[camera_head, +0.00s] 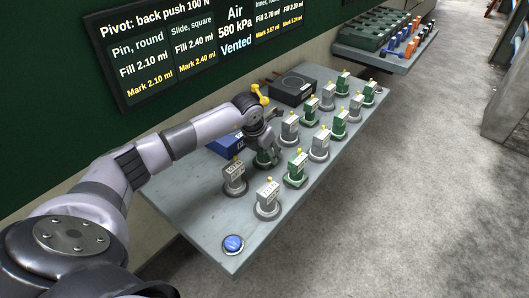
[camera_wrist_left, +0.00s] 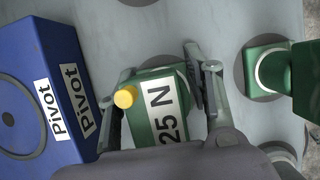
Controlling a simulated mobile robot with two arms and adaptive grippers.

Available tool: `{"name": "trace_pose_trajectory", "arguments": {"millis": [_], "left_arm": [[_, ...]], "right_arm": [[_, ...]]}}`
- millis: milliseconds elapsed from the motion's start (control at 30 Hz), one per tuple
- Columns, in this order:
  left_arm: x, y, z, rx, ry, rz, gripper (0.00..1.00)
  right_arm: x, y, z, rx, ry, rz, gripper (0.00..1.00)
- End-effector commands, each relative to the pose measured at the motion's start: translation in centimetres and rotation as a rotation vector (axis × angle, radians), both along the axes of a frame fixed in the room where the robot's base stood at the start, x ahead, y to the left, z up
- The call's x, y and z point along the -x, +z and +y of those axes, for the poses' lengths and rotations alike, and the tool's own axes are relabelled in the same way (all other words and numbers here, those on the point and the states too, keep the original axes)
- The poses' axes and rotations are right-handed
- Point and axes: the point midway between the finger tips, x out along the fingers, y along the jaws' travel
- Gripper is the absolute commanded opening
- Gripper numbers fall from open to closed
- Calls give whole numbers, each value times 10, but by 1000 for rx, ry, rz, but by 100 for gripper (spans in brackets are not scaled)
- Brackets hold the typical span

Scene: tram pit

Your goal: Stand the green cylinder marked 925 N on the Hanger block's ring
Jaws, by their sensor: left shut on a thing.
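My left gripper (camera_head: 264,143) is shut on a green cylinder (camera_head: 267,160), which stands among other cylinders on the grey bench. In the left wrist view the fingers (camera_wrist_left: 158,66) lie either side of this green cylinder (camera_wrist_left: 152,115). Its white label shows "25 N"; the front of the marking is hidden. A yellow knob shows on it. A dark block (camera_head: 292,89) with a round ring on top sits farther back on the bench; its label is too small to read, so I cannot tell whether it is the Hanger block. My right gripper is not in view.
A blue block (camera_wrist_left: 45,85) labelled Pivot is close left of the gripper. Several grey and green cylinders stand in rows on the bench (camera_head: 200,200), with another green one (camera_wrist_left: 268,72) close right. A blue button (camera_head: 233,243) is at the near end. A dark wall board stands behind.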

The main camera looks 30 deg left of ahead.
Motion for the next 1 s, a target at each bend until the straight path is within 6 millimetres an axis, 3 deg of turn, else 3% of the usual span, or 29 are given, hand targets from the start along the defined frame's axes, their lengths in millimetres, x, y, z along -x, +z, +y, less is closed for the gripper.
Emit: {"name": "trace_pose_trajectory", "arguments": {"millis": [400, 667, 867, 1000], "left_arm": [[-1, 1, 0, 0, 0, -2, 9], [-1, 3, 0, 0, 0, -3, 9], [-1, 19, 1, -1, 0, -5, 9], [-2, 46, 1, 0, 0, -8, 9]], "right_arm": [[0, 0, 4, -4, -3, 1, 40], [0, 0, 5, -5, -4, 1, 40], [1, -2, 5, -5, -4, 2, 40], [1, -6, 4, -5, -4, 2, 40]]}}
